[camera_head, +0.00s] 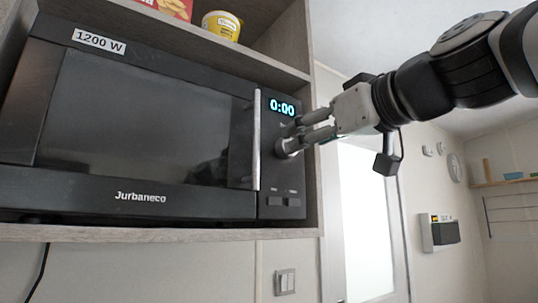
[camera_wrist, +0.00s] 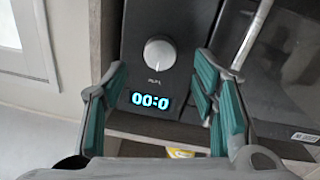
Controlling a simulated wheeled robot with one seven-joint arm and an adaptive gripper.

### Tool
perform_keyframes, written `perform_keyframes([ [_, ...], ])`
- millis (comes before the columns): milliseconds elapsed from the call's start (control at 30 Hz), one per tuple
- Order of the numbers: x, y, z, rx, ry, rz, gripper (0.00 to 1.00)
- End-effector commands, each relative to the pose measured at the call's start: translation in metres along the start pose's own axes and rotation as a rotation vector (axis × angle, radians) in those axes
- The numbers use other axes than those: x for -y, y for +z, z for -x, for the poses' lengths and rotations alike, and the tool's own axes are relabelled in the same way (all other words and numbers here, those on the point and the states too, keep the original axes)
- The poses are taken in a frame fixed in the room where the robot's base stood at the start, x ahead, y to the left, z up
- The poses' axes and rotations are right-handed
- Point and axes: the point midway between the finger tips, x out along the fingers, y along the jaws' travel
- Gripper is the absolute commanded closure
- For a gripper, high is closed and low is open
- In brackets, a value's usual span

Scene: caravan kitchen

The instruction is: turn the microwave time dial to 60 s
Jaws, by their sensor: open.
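The black microwave (camera_head: 150,120) sits in a wooden shelf niche with its door closed. Its lit display (camera_head: 282,107) reads 0:00. In the wrist view the display (camera_wrist: 150,101) appears upside down. The round silver time dial (camera_wrist: 159,51) shows between and beyond my fingers in the wrist view. In the head view the dial (camera_head: 287,148) is partly covered by my fingers. My gripper (camera_head: 303,135) is open at the control panel, its fingertips close to the dial. In the wrist view the green-padded fingers of my gripper (camera_wrist: 160,85) are spread with nothing between them. Contact cannot be told.
A vertical silver door handle (camera_head: 256,140) stands just left of the panel. Two buttons (camera_head: 283,201) are below the dial. The niche's wooden side wall (camera_head: 312,190) is close on the right. A yellow tub (camera_head: 221,26) stands on the shelf above.

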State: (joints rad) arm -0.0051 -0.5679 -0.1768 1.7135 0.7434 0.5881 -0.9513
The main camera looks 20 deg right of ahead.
Motion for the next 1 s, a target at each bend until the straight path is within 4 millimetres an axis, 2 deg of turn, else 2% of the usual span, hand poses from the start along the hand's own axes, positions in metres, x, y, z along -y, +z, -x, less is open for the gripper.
perform_keyframes([
  [100,0.0,0.0,-0.022,0.002,-0.001,-0.001,0.46],
  [300,0.0,0.0,-0.044,0.001,0.0,0.0,0.46],
  [700,0.0,0.0,-0.051,0.0,0.0,0.0,0.46],
  [767,0.0,0.0,-0.051,0.0,0.0,0.0,0.58],
  [900,0.0,0.0,-0.051,0.001,0.0,0.0,0.9],
  [933,0.0,0.0,-0.051,0.001,0.0,0.0,0.95],
  [1000,0.0,0.0,-0.051,0.001,0.0,0.0,0.95],
])
